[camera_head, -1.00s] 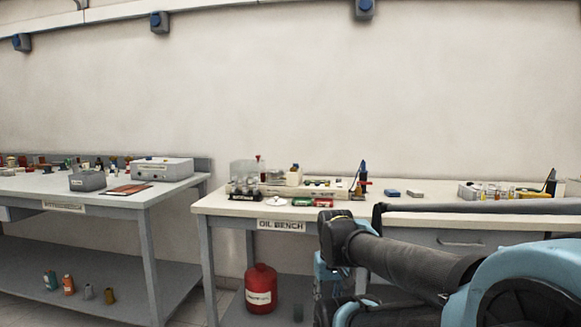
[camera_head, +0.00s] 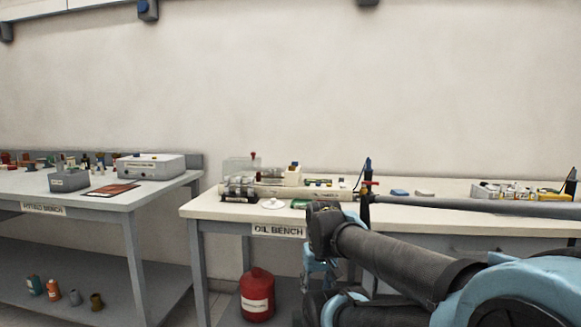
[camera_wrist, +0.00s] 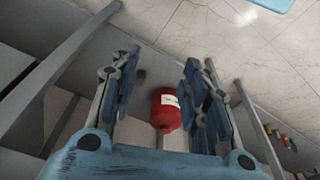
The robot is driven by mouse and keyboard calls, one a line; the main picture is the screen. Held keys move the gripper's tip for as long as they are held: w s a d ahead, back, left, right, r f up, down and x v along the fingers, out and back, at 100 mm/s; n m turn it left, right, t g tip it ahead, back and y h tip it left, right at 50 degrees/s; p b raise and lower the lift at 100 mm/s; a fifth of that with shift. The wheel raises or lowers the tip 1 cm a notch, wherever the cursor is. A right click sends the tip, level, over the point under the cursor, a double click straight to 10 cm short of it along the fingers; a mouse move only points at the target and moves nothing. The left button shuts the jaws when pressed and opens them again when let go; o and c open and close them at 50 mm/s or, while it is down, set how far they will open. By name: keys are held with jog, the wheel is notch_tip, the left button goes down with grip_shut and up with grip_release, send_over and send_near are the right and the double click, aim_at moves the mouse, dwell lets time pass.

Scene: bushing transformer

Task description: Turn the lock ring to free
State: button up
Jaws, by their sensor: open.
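I cannot make out the lock ring in either view. The oil bench (camera_head: 225,208) stands ahead, with a row of clear-walled apparatus and small grey cylinders (camera_head: 240,186) at its left end. A red valve-like part on a dark upright (camera_head: 367,188) is near its middle. My gripper (camera_wrist: 160,62) is open and empty in the wrist view, its two blue fingers spread apart. It points down past the bench toward the floor and touches nothing that I can see.
A red canister (camera_head: 257,296) stands below the oil bench; it also shows beyond my fingers in the wrist view (camera_wrist: 165,112). A second bench (camera_head: 100,203) stands at left, with a grey box (camera_head: 150,166) on top and small bottles on its lower shelf. The floor (camera_wrist: 235,55) shows clear tiles.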

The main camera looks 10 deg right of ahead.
jog(key=w+r+m, duration=0.2)
jog(key=w+r, duration=0.5)
jog(key=r, duration=0.6)
notch_tip(320, 180, up, 32)
jog(key=r+m+g, duration=0.1)
jog(key=m+g, duration=0.1)
jog(key=m, duration=0.9)
send_over(292, 168)
jog(key=w, duration=0.2)
jog(key=f, duration=1.7)
jog(key=shift+s+d+f, duration=0.1)
jog(key=shift+s+f, duration=0.1)
jog(key=shift+f, duration=0.2)
grip_shut()
